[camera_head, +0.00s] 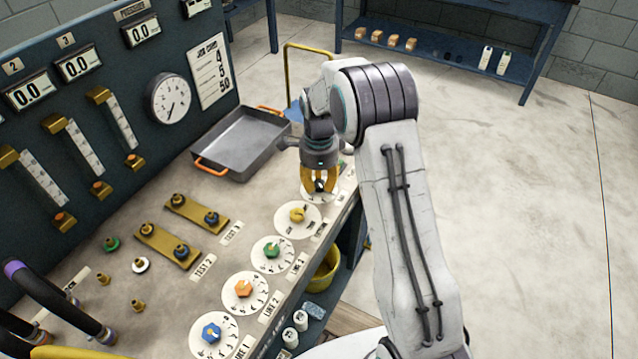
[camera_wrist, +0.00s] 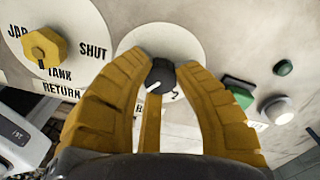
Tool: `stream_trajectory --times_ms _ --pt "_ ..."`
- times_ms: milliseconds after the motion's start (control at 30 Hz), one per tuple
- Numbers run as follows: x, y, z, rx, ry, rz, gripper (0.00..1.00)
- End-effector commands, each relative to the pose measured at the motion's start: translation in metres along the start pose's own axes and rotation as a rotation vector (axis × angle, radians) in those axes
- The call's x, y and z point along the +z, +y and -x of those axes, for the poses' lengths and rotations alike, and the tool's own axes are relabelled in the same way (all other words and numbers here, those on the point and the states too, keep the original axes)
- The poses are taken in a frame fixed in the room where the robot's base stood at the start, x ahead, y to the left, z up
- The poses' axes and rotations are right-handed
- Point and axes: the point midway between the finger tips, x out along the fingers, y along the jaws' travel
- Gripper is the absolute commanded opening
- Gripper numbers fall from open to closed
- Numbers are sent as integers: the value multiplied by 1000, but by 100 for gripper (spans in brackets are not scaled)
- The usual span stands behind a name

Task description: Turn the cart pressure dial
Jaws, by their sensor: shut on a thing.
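A dark round dial knob (camera_wrist: 160,76) with a white pointer mark sits on a white round plate (camera_wrist: 160,38) in the wrist view. My gripper (camera_head: 319,187) is over the far right end of the bench, pointing down, with its yellow fingers closed around this knob. The pointer mark faces lower left in the wrist view. The fingers hide much of the plate's scale and most of the label below it. A round pressure gauge (camera_head: 170,99) is on the dark panel at the left.
A yellow knob (camera_wrist: 43,46) beside the words TANK RETURN is close on the left. A grey tray (camera_head: 240,145) with orange handles lies behind my gripper. Green (camera_head: 271,250) and orange (camera_head: 243,287) knobs line the bench front.

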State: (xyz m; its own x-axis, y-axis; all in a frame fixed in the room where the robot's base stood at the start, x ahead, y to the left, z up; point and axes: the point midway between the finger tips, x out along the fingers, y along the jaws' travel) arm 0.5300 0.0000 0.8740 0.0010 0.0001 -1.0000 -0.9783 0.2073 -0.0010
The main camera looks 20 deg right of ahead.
Motion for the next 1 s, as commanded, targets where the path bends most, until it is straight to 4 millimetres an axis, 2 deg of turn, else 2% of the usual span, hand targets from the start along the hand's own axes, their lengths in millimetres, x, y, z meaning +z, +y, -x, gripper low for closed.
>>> stream_trajectory --times_ms 400,933,967,1000 --pt "0 2 -3 8 3 -164 0" --pt "0 2 -3 9 3 -184 0" --pt "0 2 -3 9 3 -184 30" --pt "0 2 -3 8 3 -184 33"
